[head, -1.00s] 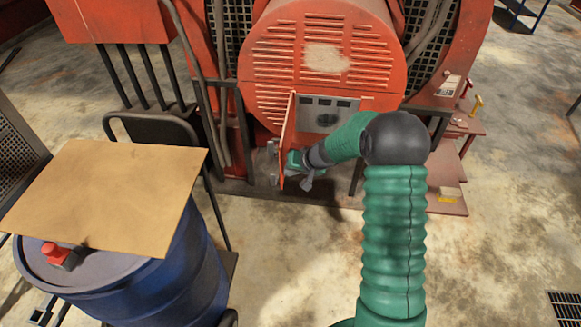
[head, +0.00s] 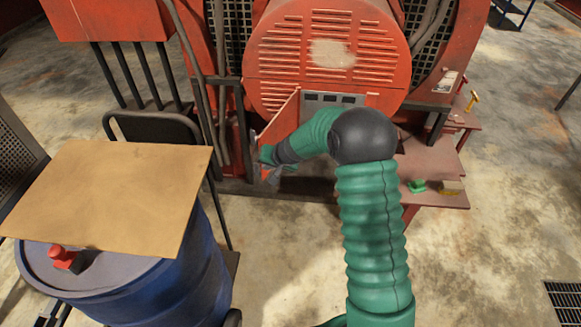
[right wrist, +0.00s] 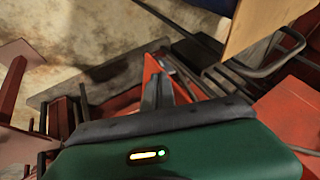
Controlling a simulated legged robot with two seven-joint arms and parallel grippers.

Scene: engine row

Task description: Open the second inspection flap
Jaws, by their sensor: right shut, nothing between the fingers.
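The red inspection flap (head: 278,122) stands swung out to the left of a opening with a grey panel (head: 335,99) in the engine's lower front. Its inner face shows in the head view. My right gripper (head: 268,172) is at the flap's lower outer end, on the inner side, and is shut and empty. In the right wrist view the shut fingers (right wrist: 157,90) lie close against a red edge of the flap (right wrist: 150,66); whether they touch is unclear. My green right arm hides the right part of the opening. My left gripper is not in view.
The round red engine housing (head: 325,55) rises above the opening. A blue drum (head: 190,275) with a brown board (head: 110,190) stands at the left. A red ledge (head: 435,170) with small green and yellow items lies right of my arm. The concrete floor in front is mostly clear.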

